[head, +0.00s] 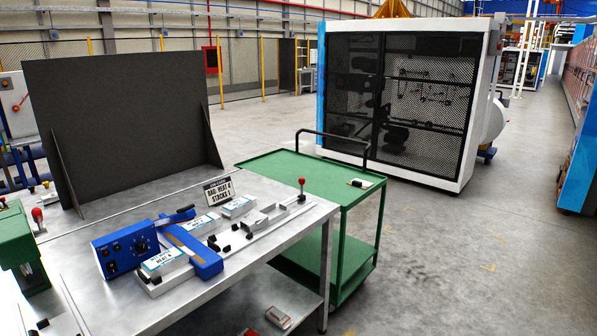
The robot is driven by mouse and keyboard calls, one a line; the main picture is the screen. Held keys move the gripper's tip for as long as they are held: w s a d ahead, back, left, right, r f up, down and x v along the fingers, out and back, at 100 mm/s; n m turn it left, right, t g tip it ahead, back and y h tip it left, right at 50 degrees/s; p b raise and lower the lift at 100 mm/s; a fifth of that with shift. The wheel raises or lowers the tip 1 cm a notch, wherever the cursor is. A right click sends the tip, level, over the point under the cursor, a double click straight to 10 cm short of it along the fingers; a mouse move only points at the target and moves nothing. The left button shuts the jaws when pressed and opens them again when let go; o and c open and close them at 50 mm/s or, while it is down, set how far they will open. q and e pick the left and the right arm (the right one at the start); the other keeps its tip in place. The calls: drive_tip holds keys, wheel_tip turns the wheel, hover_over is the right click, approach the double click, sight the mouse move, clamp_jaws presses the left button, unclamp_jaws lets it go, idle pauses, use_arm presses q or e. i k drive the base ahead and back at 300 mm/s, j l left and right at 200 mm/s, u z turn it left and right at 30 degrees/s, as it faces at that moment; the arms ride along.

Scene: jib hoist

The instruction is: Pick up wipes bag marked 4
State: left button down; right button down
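A white packet with a blue-edged label (165,262) lies at the front of the blue heat sealer (127,250) on the metal table. Its small print seems to end in 4, but I cannot read it surely. A second labelled white packet (201,223) lies behind the sealer's blue arm, and a pale block (238,207) lies beyond it. A small standing sign (218,190) seems to read "BAG: HEAT 4" and, below, "STROKES 1". Neither of my grippers is in view.
A metal fixture with a red-knobbed lever (301,184) lies along the table's right side. A dark upright panel (125,130) stands at the back. A green machine (20,245) is at left. A green cart (330,176) adjoins the table's right. Open floor lies further right.

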sight(162, 264)
drive_tip(key=i+u, duration=0.1)
drive_tip(key=u, duration=0.3)
drive_tip(key=i+u, duration=0.1)
drive_tip(key=u, duration=0.3)
drive_tip(key=i+l+u, duration=0.1)
drive_tip(key=u, duration=0.3)
drive_tip(key=i+l+u, duration=0.1)
drive_tip(key=u, duration=0.25)
drive_tip(key=i+l+u, duration=0.15)
drive_tip(key=l, duration=0.2)
drive_tip(key=i+l+u, duration=0.15)
drive_tip(key=l, duration=0.2)
drive_tip(key=i+l+u, duration=0.1)
drive_tip(key=l, duration=0.3)
drive_tip(key=i+l+u, duration=0.15)
drive_tip(key=l, duration=0.25)
drive_tip(key=l+u, duration=0.15)
drive_tip(key=l, duration=0.25)
drive_tip(key=i+l, duration=0.1)
drive_tip(key=l, duration=0.25)
drive_tip(key=i+l, duration=0.1)
drive_tip(key=l, duration=0.25)
